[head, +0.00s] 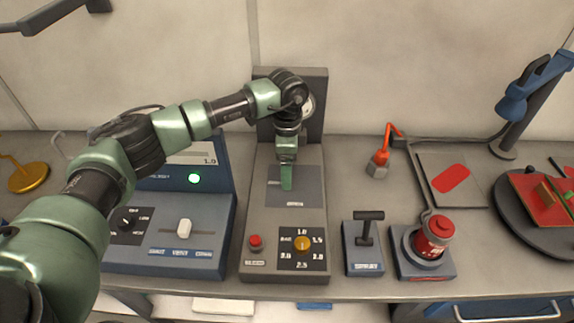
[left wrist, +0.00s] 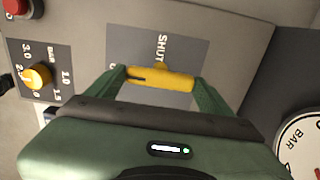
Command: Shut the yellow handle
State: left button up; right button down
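The yellow handle (left wrist: 160,78) is a short bar on a grey panel (left wrist: 120,42), beside the printed word SHUT. In the left wrist view it lies crosswise between the two green fingertips of my left gripper (left wrist: 161,82). The fingers stand wide apart, close to the bar's ends; whether they touch it I cannot tell. In the head view my left gripper (head: 287,178) points down over the same panel (head: 310,185) of the middle grey unit, and hides the handle. My right gripper is not in view.
The middle unit carries a red button (head: 255,242), an orange BAR knob (head: 302,244) and a gauge (left wrist: 302,143). A blue slider console (head: 165,225) stands left. A black T-lever (head: 367,228) and a red canister (head: 435,236) stand right.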

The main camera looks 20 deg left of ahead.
pick_arm(q)
jog(key=c, duration=0.7)
jog(key=m+b, duration=0.2)
jog(key=shift+f+m, duration=0.15)
jog(key=shift+m, duration=0.25)
jog(key=m+b, duration=0.3)
jog(key=m, duration=0.1)
jog(key=m+b, duration=0.3)
jog(key=m, duration=0.2)
jog(key=shift+m+b, duration=0.3)
jog(key=shift+m, duration=0.1)
jog(key=m+b, duration=0.2)
jog(key=m, duration=0.3)
jog(key=shift+m, duration=0.3)
